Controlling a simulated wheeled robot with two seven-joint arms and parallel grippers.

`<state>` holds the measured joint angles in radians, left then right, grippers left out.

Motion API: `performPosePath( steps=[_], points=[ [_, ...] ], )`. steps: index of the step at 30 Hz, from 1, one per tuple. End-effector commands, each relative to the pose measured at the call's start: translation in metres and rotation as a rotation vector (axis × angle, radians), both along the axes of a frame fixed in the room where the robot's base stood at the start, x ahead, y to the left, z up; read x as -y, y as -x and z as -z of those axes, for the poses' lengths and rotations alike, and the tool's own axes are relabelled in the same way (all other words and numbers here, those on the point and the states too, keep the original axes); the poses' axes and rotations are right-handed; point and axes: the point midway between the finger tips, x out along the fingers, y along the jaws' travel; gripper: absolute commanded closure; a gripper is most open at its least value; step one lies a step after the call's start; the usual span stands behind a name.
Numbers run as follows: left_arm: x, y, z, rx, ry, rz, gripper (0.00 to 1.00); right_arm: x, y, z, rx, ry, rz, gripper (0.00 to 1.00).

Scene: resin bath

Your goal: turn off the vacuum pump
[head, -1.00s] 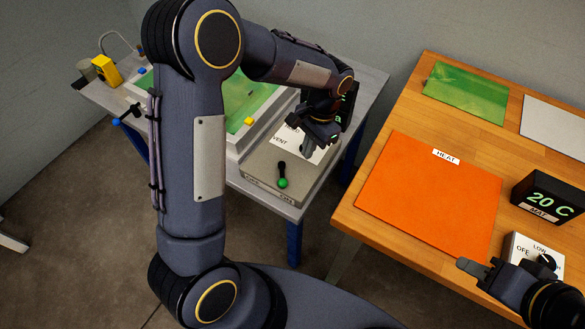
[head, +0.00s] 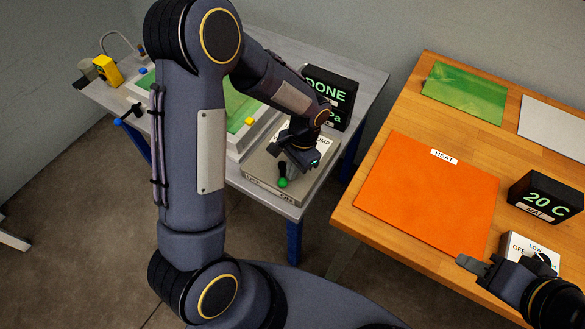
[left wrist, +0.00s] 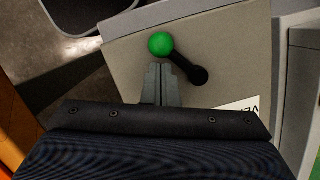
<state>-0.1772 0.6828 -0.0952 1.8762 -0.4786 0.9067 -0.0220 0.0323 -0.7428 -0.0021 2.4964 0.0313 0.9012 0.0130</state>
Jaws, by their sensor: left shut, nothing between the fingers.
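The vacuum pump (head: 259,186) is a grey box on the grey table at the left. Its black lever with a green knob (head: 283,183) points toward the front edge, where small labels show. The knob also shows in the left wrist view (left wrist: 160,43), with the black stem (left wrist: 190,68) running to its pivot at lower right. My left gripper (head: 309,165) is over the pump, close to the lever. In the left wrist view its fingers (left wrist: 161,72) are shut and empty, just short of the knob; I cannot tell if they touch. My right gripper (head: 473,266) is far from the pump, its opening unclear.
A black display (head: 330,92) reading DONE stands behind the pump. A framed green bath (head: 240,108) lies left of it. A wooden table (head: 395,115) at right holds an orange HEAT mat (head: 430,195), a 20 C display (head: 548,195) and a dial box (head: 518,246).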

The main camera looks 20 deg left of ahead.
Motion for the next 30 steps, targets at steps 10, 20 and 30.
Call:
performPosePath(
  steps=[10, 20, 30],
  points=[
    [-0.001, 0.002, 0.0, 0.0, 0.0, 0.061, 1.0, 0.0, 0.0, 0.002, 0.0, 0.0, 0.0, 0.64],
    [-0.002, 0.005, 0.0, -0.002, -0.001, 0.115, 1.0, 0.0, 0.0, 0.004, 0.0, 0.0, 0.0, 0.64],
    [-0.007, 0.011, 0.001, -0.002, -0.001, 0.276, 1.0, 0.0, 0.0, 0.01, 0.0, 0.0, 0.0, 0.64]
  ],
)
